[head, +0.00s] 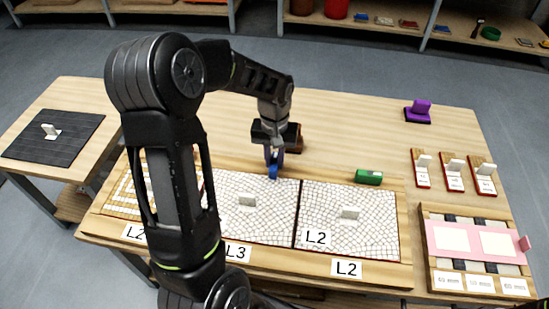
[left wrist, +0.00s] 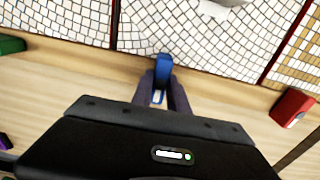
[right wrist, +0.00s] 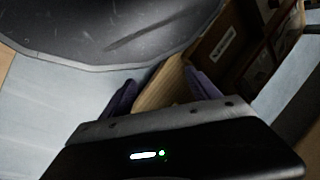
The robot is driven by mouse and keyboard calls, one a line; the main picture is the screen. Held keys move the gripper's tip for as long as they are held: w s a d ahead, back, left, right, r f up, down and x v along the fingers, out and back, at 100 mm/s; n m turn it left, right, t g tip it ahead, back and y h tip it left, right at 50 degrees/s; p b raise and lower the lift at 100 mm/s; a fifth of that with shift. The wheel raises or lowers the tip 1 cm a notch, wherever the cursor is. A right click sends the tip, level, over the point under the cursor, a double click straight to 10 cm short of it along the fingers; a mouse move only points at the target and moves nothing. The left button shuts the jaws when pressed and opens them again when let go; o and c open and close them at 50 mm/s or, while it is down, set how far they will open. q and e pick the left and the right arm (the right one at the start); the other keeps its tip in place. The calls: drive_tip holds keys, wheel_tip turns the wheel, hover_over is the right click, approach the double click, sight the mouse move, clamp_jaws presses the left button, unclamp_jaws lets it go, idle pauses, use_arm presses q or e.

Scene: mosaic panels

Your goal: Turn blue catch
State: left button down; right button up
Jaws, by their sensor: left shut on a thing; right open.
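The blue catch (head: 273,171) sits at the back edge of the middle mosaic panel (head: 228,225). My left gripper (head: 274,160) points down from above and is shut on the catch. In the left wrist view the blue catch (left wrist: 162,68) stands between the two dark fingers (left wrist: 163,95), and its end reaches to the panel's edge. A green catch (head: 369,177) lies at the back edge of the right panel (head: 352,240). A red catch (left wrist: 292,107) shows in the left wrist view. My right gripper (right wrist: 160,95) is open, with no thing seen between its fingers.
A pink-topped rack (head: 470,240) stands at the front right, with several small white-handled red plates (head: 453,172) behind it. A purple block (head: 419,110) stands at the back right. A dark mat (head: 52,135) lies on the left side table. The table behind the panels is mostly clear.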

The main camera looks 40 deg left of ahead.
sight(274, 161)
idle(0.3)
use_arm(q)
drive_tip(key=c, duration=1.3)
unclamp_jaws()
wheel_tip(274, 161, up, 8)
drive_tip(key=shift+f+p, duration=0.1)
drive_tip(key=shift+p, duration=0.9)
drive_tip(key=shift+s+f, duration=0.1)
